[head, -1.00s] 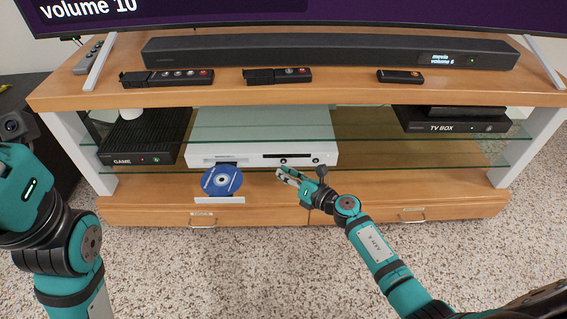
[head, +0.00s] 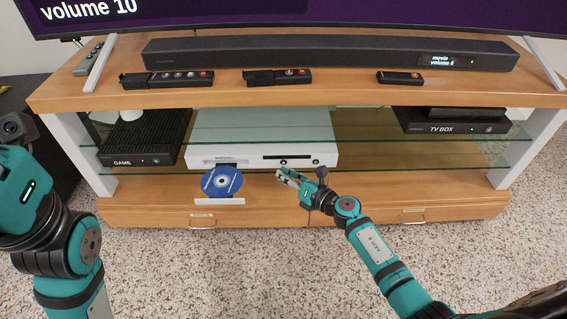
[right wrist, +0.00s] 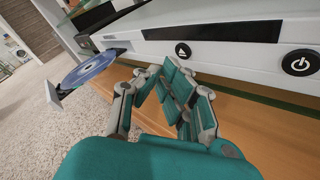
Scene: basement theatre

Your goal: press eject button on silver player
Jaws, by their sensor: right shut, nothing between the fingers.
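The silver player (head: 262,135) stands on the glass shelf of the TV stand, left of the middle. Its disc tray (head: 219,201) is out, with a blue disc (head: 222,181) on it; the disc also shows in the right wrist view (right wrist: 88,69). The eject button (right wrist: 183,50), a black round with a white triangle, is on the player's front, left of the power button (right wrist: 299,63). My right gripper (head: 279,173) is shut and empty, just in front of and below the eject button, seemingly apart from it. My left arm shows at the left; its fingertips are out of view.
The game console (head: 140,137) is left of the player and the TV box (head: 455,122) is far right. Remotes (head: 180,78) and a soundbar (head: 330,53) lie on the stand top (head: 330,94).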

